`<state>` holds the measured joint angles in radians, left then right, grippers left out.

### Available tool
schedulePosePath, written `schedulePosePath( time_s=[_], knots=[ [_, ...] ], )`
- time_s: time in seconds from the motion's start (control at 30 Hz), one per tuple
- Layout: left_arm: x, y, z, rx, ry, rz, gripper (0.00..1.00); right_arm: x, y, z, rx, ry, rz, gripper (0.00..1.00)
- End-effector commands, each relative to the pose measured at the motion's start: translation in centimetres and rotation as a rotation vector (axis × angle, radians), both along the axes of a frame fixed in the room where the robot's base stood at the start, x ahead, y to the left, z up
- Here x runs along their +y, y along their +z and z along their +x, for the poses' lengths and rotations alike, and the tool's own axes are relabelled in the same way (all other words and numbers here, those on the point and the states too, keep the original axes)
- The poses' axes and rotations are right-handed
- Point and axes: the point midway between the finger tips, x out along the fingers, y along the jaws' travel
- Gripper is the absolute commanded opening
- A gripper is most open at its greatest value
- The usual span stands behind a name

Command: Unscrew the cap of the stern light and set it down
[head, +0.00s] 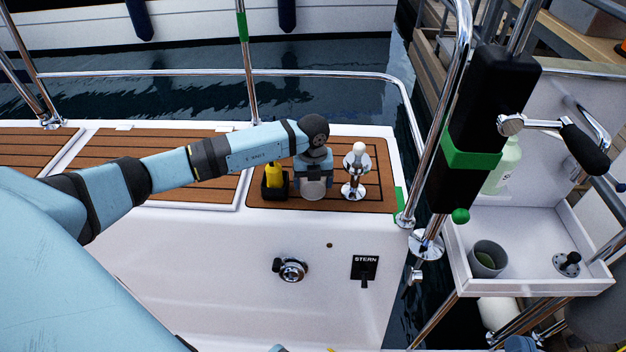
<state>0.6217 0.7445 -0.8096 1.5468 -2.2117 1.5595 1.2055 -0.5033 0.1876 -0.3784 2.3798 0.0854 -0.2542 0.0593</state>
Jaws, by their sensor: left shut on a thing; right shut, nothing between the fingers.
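The stern light (354,188) is a chrome post on the teak deck panel near the corner, with a bare white bulb on top. My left gripper (316,182) points down just left of it. It is shut on a pale grey, round, cup-like piece (313,190), which looks like the cap. The cap is apart from the light and low over the teak; I cannot tell whether it touches the deck. The fingers hide its upper part. I cannot make out my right gripper in this view.
A black holder with a yellow item (273,178) stands close left of my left gripper. Chrome rails (405,120) and a black post with a green band surround the corner. A white tray (540,290) at right holds a grey cup (487,258). Water lies beyond the deck edge.

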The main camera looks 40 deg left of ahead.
Motion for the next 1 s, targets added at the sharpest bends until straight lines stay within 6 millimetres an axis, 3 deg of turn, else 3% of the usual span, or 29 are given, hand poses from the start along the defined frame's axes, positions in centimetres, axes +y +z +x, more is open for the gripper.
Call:
schedulePosePath(
  time_s=[0.5,0.53,0.63,0.93,1.0],
  knots=[
    [-0.01,-0.82,0.01,0.0,0.0,0.0,0.45,0.11,-0.62,-0.17,0.013,-0.006,0.009,0.0],
    [-0.02,-0.82,0.01,-0.001,0.0,-0.001,0.8,0.11,-0.63,-0.19,0.014,-0.006,0.009,0.0],
    [-0.01,-0.78,0.01,-0.001,0.0,-0.001,1.0,0.1,-0.64,-0.21,0.015,-0.006,0.008,0.0],
    [0.0,-0.79,0.0,0.0,0.0,0.0,1.0,-0.01,-0.65,-0.21,0.009,0.0,0.0,0.0],
    [0.02,-0.26,0.05,-0.001,0.0,0.0,1.0,0.06,0.15,-0.14,-0.01,0.004,0.008,0.0]
  ],
)
